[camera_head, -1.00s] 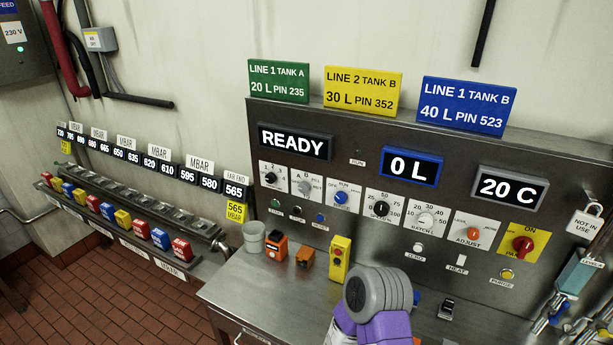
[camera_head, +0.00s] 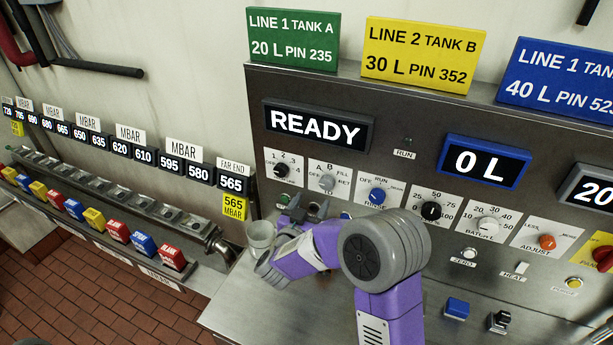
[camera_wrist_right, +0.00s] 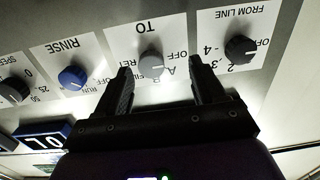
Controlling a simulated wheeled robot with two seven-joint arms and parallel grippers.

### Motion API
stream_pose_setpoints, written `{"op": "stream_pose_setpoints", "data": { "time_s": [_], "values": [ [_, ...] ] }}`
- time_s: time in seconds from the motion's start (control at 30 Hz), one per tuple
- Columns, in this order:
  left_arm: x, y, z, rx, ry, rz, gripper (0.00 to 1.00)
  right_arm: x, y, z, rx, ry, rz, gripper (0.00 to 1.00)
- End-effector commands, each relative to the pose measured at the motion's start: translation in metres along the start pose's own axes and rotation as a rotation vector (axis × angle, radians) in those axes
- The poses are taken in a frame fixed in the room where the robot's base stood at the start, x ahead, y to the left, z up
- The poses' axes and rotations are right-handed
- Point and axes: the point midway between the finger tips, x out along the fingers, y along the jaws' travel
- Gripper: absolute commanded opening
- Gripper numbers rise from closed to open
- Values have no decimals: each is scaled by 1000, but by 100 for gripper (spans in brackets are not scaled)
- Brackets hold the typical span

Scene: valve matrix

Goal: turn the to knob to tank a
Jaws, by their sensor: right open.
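The TO knob (camera_head: 326,182) is a small grey knob on a white plate in the upper left of the steel panel. It also shows in the right wrist view (camera_wrist_right: 151,65), upside down, with A, B, FILL, RET and OFF marks around it. I cannot clearly read where its pointer stands. My right gripper (camera_head: 307,208) is just below and in front of the knob. In the right wrist view its two dark fingers (camera_wrist_right: 158,80) are apart, one on each side of the knob's picture, with nothing between them. Contact with the knob does not show. My left gripper is not in view.
The black FROM LINE knob (camera_head: 282,170) and the blue RINSE knob (camera_head: 377,195) flank the TO knob closely. A grey cup (camera_head: 262,234) stands on the bench left of my right forearm. A blue block (camera_head: 457,306) lies at the lower right.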

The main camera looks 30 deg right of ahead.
Motion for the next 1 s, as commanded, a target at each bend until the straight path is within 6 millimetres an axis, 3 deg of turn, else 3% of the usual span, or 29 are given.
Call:
{"op": "stream_pose_setpoints", "data": {
  "time_s": [0.1, 0.53, 0.9, 1.0],
  "values": [
    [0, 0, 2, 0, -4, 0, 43, 8, 6, -9, 5, 19, 33, 69],
    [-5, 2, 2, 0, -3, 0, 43, 68, 6, -9, 4, 17, 28, 69],
    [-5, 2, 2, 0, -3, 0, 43, 75, 6, -9, 3, 17, 25, 69],
    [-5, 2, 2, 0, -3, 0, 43, 75, 6, -9, 3, 16, 25, 54]
  ]
}}
